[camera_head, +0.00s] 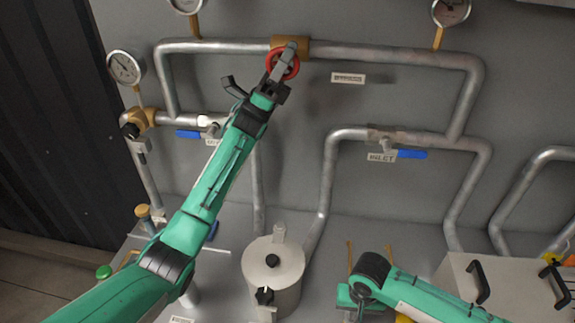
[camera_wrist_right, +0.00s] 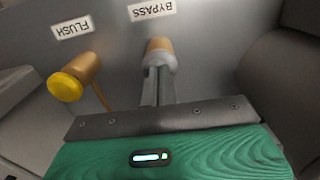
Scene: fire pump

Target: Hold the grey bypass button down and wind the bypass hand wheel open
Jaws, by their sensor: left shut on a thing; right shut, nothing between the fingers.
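The red bypass hand wheel (camera_head: 270,60) sits on a brass valve body (camera_head: 308,46) in the upper pipe. My left gripper (camera_head: 285,58) is shut on the wheel and covers part of it. The grey bypass button (camera_wrist_right: 159,61) stands on a brass post below an upside-down BYPASS label (camera_wrist_right: 151,11) in the right wrist view. My right gripper (camera_wrist_right: 156,88) is shut and empty, its fingertips at the button's face and seemingly touching it. How far the button is pressed cannot be told. In the head view my right gripper's fingertips are hidden.
A yellow-capped button (camera_wrist_right: 66,87) with a FLUSH label (camera_wrist_right: 72,26) is left of the bypass button. Blue-handled valves (camera_head: 411,154) sit on the lower pipes. A grey lidded canister (camera_head: 272,272) stands between my arms. Gauges (camera_head: 125,67) line the pipes.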

